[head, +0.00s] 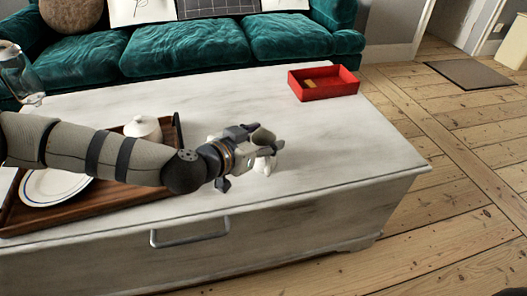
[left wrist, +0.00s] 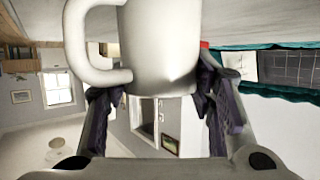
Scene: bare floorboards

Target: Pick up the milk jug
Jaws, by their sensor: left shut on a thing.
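The milk jug (head: 264,165), small and white, is at the tip of my left gripper (head: 250,157) above the right part of the pale table. The gripper and its arm hide much of it in the head view. In the left wrist view the white jug (left wrist: 160,45) fills the upper middle, with its handle (left wrist: 88,45) on the left side. The two dark fingers of my left gripper (left wrist: 154,95) are shut on the jug, one on each side. I cannot tell whether the jug touches the tabletop. My right gripper is not in view.
A brown tray (head: 75,215) with a white plate (head: 62,187) and a white lidded pot (head: 143,128) lies under my left arm. A red box (head: 325,88) stands at the table's back right, and a glass jar (head: 22,75) at the back left. The tabletop right of the gripper is clear.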

